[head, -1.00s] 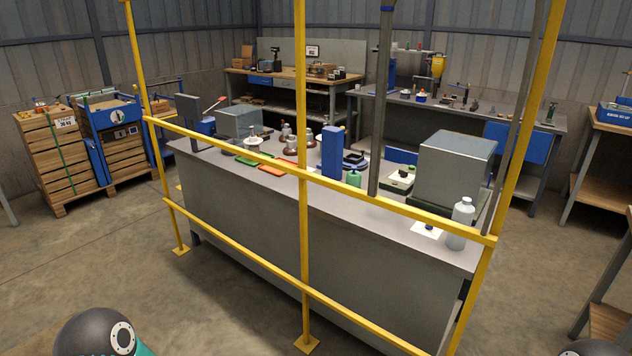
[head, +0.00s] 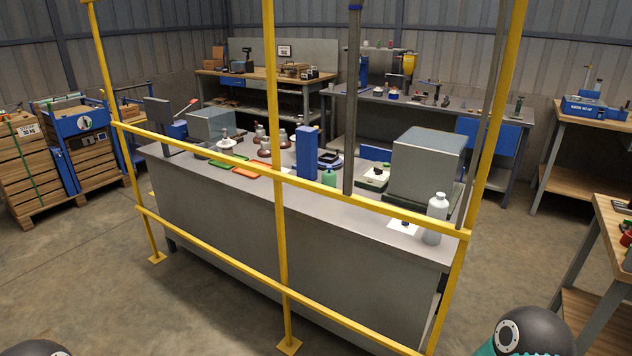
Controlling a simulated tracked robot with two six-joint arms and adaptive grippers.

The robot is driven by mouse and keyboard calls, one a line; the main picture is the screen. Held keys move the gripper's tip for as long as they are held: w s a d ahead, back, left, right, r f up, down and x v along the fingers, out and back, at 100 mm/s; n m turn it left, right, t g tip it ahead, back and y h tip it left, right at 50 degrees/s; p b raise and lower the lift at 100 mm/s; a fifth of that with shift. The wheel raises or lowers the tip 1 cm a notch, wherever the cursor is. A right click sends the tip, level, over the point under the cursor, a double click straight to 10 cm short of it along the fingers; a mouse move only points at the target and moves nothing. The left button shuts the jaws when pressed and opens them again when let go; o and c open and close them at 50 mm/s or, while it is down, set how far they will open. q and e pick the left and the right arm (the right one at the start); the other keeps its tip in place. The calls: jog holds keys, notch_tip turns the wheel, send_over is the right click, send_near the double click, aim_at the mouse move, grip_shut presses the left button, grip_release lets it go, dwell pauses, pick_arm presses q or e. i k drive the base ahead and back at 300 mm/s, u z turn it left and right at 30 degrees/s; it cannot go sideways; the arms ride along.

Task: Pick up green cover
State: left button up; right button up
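A flat green piece (head: 228,161), which may be the green cover, lies on the grey workbench (head: 398,240). It lies toward the bench's left part, beside a flat orange piece (head: 251,170), and a yellow rail partly crosses in front of it. Brown-and-white insulator-like parts (head: 259,138) stand behind it. Neither of my grippers is in view; only rounded dark parts of my arms show at the bottom left and bottom right.
A yellow railing (head: 279,230) stands between me and the workbench. A grey box (head: 427,165) and a white bottle (head: 436,217) stand at the bench's right end. Crates (head: 35,165) are at the left and a wooden table (head: 612,225) is at the right. Open floor surrounds the bench.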

aim_at(329, 176)
jog(key=u, duration=0.55)
jog(key=i, duration=1.05)
jog(key=z, duration=0.7)
